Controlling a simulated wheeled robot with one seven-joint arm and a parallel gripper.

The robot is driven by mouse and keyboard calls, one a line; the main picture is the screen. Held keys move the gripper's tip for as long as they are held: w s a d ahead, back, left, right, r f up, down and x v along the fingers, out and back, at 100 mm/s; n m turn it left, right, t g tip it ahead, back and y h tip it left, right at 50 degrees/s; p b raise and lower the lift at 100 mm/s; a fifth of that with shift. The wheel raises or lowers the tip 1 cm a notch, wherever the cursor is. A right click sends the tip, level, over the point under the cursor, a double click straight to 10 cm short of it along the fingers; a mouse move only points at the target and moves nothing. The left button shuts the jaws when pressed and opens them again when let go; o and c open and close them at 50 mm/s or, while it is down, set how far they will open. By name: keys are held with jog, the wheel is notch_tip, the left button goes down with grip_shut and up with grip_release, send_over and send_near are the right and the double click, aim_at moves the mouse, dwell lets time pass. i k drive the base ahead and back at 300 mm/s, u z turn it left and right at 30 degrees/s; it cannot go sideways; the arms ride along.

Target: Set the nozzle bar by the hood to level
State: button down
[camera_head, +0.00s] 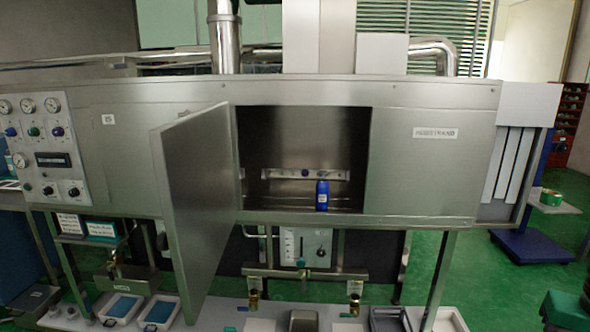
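The steel hood (430,175) is a long stainless cabinet across the middle of the head view. Its door (195,190) stands swung open toward me at the left of a dark opening. Another steel bar (320,276) with hanging brass valves (354,303) runs below the hood, also about level. I cannot tell which of these is the nozzle bar. My gripper is not in view.
A blue bottle (322,196) stands on the opening's floor, in front of the bar's right end. A gauge panel (45,150) is at the left. Trays with blue contents (160,313) sit low at the left.

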aim_at(304, 175)
jog(key=u, duration=0.05)
jog(key=i, duration=1)
jog(key=z, duration=0.1)
